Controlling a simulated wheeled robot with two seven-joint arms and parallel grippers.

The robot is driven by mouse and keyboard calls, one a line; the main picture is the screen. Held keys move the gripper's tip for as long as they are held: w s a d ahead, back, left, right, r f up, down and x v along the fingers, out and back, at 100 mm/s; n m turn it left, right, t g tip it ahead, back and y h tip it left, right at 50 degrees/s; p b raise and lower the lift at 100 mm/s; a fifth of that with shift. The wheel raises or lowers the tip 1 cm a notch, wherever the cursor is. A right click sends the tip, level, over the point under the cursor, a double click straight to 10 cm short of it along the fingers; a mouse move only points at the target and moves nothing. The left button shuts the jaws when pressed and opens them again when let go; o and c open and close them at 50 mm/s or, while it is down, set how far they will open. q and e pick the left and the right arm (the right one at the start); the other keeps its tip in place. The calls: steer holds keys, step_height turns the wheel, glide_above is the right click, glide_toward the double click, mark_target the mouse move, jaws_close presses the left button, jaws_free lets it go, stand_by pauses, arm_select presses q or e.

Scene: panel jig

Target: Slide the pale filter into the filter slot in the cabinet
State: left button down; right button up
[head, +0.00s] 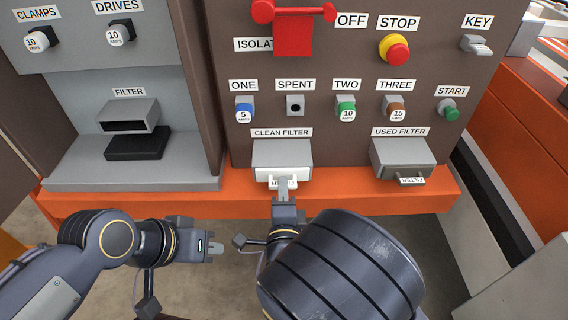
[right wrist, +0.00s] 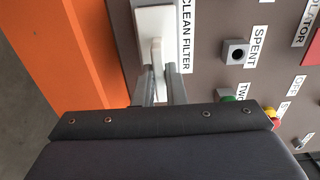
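The pale filter (head: 262,174) sits in the grey clean filter holder (head: 283,154), its front edge and handle sticking out. In the right wrist view the filter (right wrist: 154,20) is a white plate with a handle. My right gripper (head: 281,190) is at that handle, one finger on each side, and looks closed on it; the fingers also show in the right wrist view (right wrist: 159,80). The filter slot (head: 126,126) is a dark opening in a grey housing under the FILTER label in the left cabinet, and looks empty. My left gripper (head: 216,249) is low, away from everything; its finger gap cannot be made out.
A used filter holder (head: 402,153) with a dark handled filter (head: 411,181) is at the right. A brown divider (head: 199,80) stands between cabinet and panel. A black block (head: 138,146) lies below the slot. Knobs, a stop button (head: 397,53) and a red isolator (head: 293,35) project above.

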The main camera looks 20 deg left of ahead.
jaws_close()
steer(key=shift+s+d+p, duration=0.2)
steer(key=shift+s+p, duration=0.1)
steer(key=shift+s, duration=0.35)
stand_by(0.4)
steer(key=p+v, duration=0.1)
steer(key=v, duration=0.8)
steer(key=shift+s+p, duration=0.35)
stand_by(0.8)
steer(key=shift+d, duration=0.1)
